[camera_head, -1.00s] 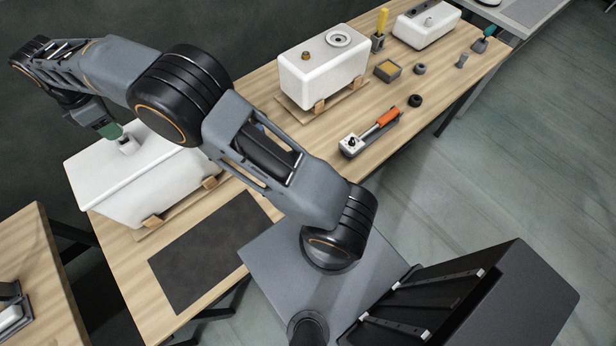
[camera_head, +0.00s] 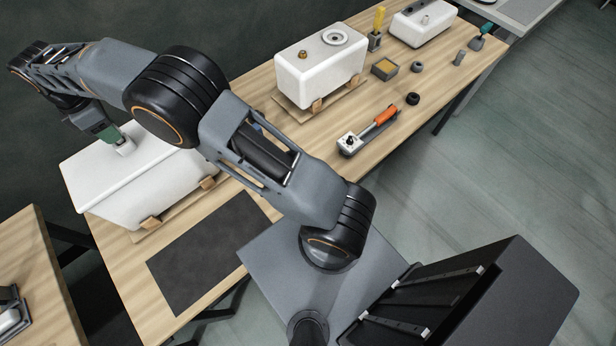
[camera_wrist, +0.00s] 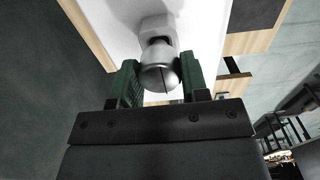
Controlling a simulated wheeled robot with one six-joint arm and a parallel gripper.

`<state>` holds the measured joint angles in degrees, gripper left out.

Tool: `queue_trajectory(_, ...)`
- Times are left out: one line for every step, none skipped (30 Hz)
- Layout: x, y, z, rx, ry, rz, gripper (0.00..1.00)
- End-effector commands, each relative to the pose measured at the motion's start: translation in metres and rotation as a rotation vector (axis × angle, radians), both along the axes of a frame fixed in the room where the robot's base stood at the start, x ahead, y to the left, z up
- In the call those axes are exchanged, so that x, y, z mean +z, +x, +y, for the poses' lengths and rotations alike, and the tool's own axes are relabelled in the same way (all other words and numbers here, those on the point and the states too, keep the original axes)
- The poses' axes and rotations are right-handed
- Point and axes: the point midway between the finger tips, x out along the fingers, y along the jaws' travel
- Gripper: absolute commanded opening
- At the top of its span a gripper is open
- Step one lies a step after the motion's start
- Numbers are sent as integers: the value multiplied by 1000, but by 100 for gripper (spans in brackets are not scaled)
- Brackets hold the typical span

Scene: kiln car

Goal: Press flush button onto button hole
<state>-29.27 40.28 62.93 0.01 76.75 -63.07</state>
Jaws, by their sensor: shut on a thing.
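The white cistern (camera_head: 130,180) lies on wooden supports at the left of the bench. My gripper (camera_head: 113,137) is over its top. In the wrist view, my gripper (camera_wrist: 159,80) has its green fingers shut on the flush button (camera_wrist: 160,70), a shiny rounded metal piece. A pale squarish block (camera_wrist: 158,28) is just beyond the button, over the white cistern top (camera_wrist: 112,22). The button hole is hidden. I cannot tell whether the button touches the cistern.
A second white cistern (camera_head: 318,78) with fittings stands farther along the bench (camera_head: 270,150). A dark mat (camera_head: 205,255) lies bare in front.

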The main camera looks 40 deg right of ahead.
Motion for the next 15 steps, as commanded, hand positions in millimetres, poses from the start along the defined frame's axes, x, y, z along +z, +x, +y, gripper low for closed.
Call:
queue_trajectory(-2,0,0,0,0,0,7)
queue_trajectory(-2,0,0,0,0,0,7)
queue_trajectory(-3,0,0,0,0,0,7)
queue_trajectory(-4,0,0,0,0,0,7)
queue_trajectory(-4,0,0,0,0,0,7)
queue_trajectory(-5,0,0,0,0,0,7)
queue_trajectory(-6,0,0,0,0,0,7)
queue_trajectory(-6,0,0,0,0,0,7)
queue_trajectory(-7,0,0,0,0,0,7)
queue_trajectory(-8,0,0,0,0,0,7)
queue_trajectory(-8,0,0,0,0,0,7)
queue_trajectory(-9,0,0,0,0,0,7)
queue_trajectory(-10,0,0,0,0,0,7)
queue_trajectory(-10,0,0,0,0,0,7)
queue_trajectory(-11,0,0,0,0,0,7)
